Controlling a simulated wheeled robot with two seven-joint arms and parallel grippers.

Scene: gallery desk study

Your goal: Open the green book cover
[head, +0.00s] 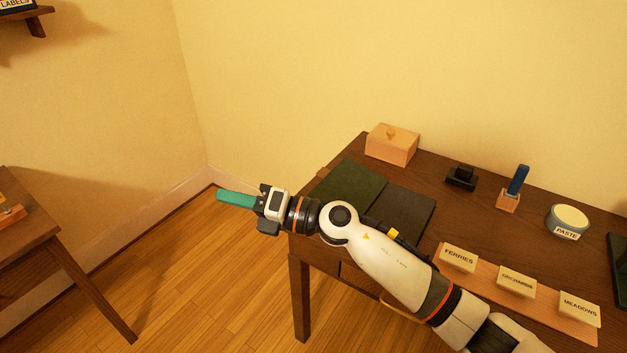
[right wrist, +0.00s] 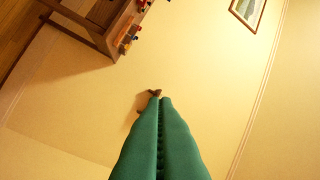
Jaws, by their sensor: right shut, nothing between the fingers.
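A dark green flat panel (head: 350,187), which looks like the green book's cover, lies at the left end of the desk. A darker grey-green flat panel (head: 408,208) lies against its right side. I cannot tell whether the two are one book lying open or separate things. My right arm hides their front parts. My right gripper (head: 221,196), with green fingers, is shut and empty. It points left, past the desk's left edge, apart from the book. In the right wrist view its closed fingers (right wrist: 161,98) point at bare wall. My left gripper is not in view.
The desk (head: 470,212) holds a wooden box (head: 392,147) at the back, a black stand (head: 461,177), a blue-topped block (head: 517,182), a paste jar (head: 568,220) and a labelled card rack (head: 550,305). Another table (head: 50,245) stands at left. Open floor lies between.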

